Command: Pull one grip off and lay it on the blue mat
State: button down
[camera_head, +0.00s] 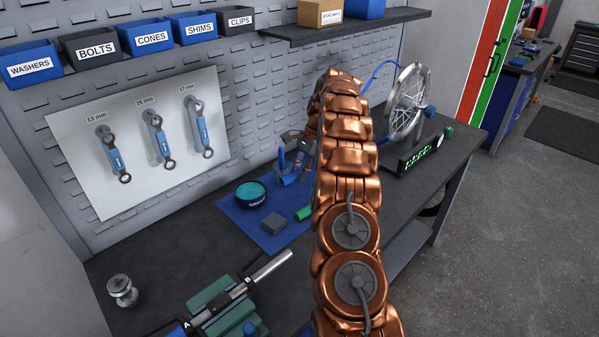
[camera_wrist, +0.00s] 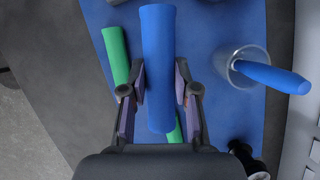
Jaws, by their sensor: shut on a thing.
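My gripper (camera_wrist: 161,82) is shut on a blue grip (camera_wrist: 158,35), with one finger on each side of it. The grip is over the blue mat (camera_wrist: 210,22); I cannot tell whether it touches the mat. In the head view the mat (camera_head: 234,217) lies on the bench, and my arm hides most of the gripper. A handlebar (camera_head: 270,266) sits in a green clamp (camera_head: 221,310) at the front. Its end near B is bare metal. Blue shows at the end near A (camera_head: 178,331), cut off by the frame.
On the mat are a teal-topped tin (camera_head: 250,194), a grey block (camera_head: 273,223) and a green cylinder (camera_head: 303,213). In the wrist view, a green piece (camera_wrist: 115,55) lies left of the grip, and a clear cup with a blue handle (camera_wrist: 272,76) stands right. A wheel (camera_head: 408,100) stands behind.

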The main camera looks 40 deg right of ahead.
jog(key=shift+f+b, duration=0.9)
jog(key=shift+f, duration=1.4)
jog(key=c, duration=0.8)
grip_release()
jog(key=shift+n, duration=0.3)
jog(key=r, duration=0.1)
jog(key=r+p, duration=0.1)
jog(key=r, duration=0.1)
jog(key=a+r+p, duration=0.1)
jog(key=r, duration=0.1)
jog(key=shift+w+r, duration=0.1)
jog(key=shift+r, duration=0.15)
jog(key=shift+s+a+r+n+g+h+p, duration=0.75)
jog(key=shift+a+n, duration=2.05)
jog(key=shift+a, duration=1.85)
jog(key=shift+s+a+r+n+g+h+p, duration=0.3)
jog(key=shift+s+a+n+g+h+p, duration=0.45)
jog(key=shift+a+n, duration=2.95)
jog(key=shift+s+a+r+n+g+h+p, duration=0.75)
jog(key=shift+a+n, duration=1.15)
jog(key=shift+a, duration=3.65)
